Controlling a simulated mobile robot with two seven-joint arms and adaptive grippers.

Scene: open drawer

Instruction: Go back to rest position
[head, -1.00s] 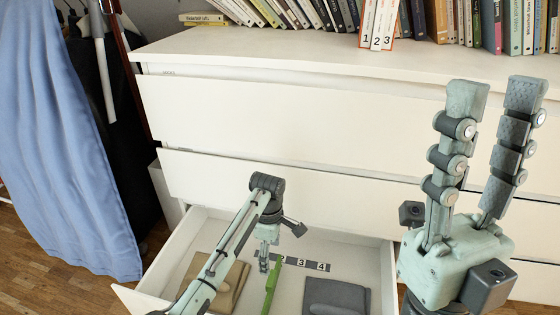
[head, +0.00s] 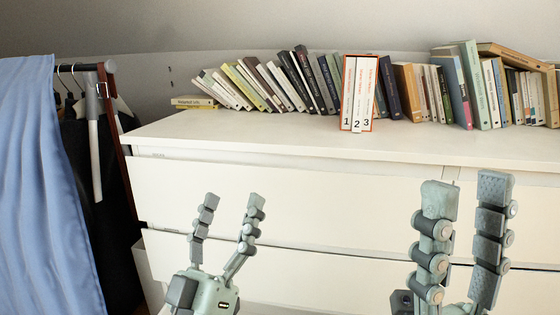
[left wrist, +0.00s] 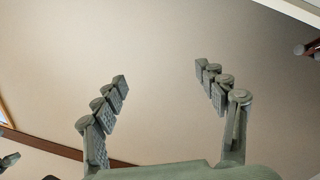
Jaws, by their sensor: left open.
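My left gripper (head: 233,202) is raised in front of the white dresser (head: 300,200), fingers pointing up, apart and empty. My right gripper (head: 467,190) is upright at the lower right of the head view. Its fingers are apart with nothing between them. The inside of the open lower drawer is out of the head view now.
A row of books (head: 290,80) and a white numbered set (head: 358,95) stand on the dresser top. A blue curtain (head: 45,190) and a clothes rail (head: 85,67) are at the left. The grippers hang clear in front of the dresser.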

